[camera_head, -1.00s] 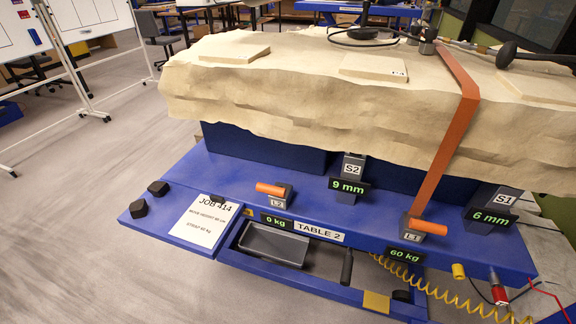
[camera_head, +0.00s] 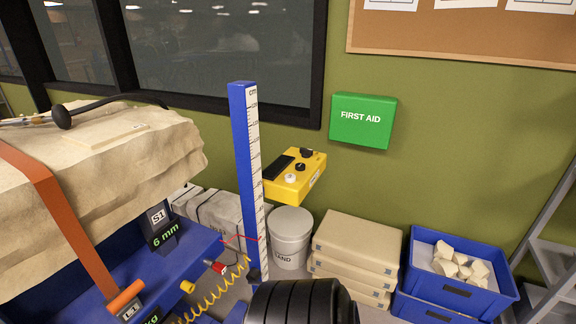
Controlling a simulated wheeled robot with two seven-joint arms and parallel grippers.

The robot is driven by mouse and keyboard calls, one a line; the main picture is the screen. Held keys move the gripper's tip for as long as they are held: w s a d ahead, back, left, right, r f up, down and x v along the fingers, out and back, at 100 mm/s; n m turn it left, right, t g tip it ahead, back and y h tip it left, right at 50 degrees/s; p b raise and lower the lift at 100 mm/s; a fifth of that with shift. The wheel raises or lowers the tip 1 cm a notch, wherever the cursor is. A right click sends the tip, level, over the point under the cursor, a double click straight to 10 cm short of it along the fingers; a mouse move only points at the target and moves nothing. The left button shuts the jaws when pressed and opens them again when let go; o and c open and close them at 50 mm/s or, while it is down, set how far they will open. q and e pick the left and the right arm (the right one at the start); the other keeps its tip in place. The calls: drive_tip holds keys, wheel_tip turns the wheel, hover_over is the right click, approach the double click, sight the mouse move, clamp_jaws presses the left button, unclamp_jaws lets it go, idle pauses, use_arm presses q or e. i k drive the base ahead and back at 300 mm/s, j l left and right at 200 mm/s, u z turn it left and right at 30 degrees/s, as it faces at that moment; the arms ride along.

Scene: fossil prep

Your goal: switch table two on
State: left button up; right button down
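The blue table (camera_head: 190,248) on the left carries the large pale stone block, held by an orange strap (camera_head: 62,215). A yellow control box (camera_head: 312,180) is by the green wall, right of the blue measuring post. Its top has black knobs (camera_head: 300,167), a white round button (camera_head: 290,178) and a dark panel (camera_head: 278,167); its switch state cannot be told. A red connector (camera_head: 216,267) and a yellow coiled cable (camera_head: 212,300) are at the table's right end. Neither gripper's fingers show; a black ribbed part at the bottom centre looks like my own arm.
The blue measuring post (camera_head: 245,190) stands in front of the wall. A green first aid box (camera_head: 362,121) hangs above.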

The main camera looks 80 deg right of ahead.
sight(306, 153)
drive_tip(key=z, duration=2.6)
drive_tip(key=i+l+u, duration=0.4)
drive_tip(key=l, duration=0.2)
drive_tip(key=i+l+u, duration=0.2)
drive_tip(key=l, duration=0.15)
drive_tip(key=l+u, duration=0.15)
drive_tip(key=l, duration=0.2)
drive_tip(key=i+l+u, duration=0.2)
drive_tip(key=l, duration=0.2)
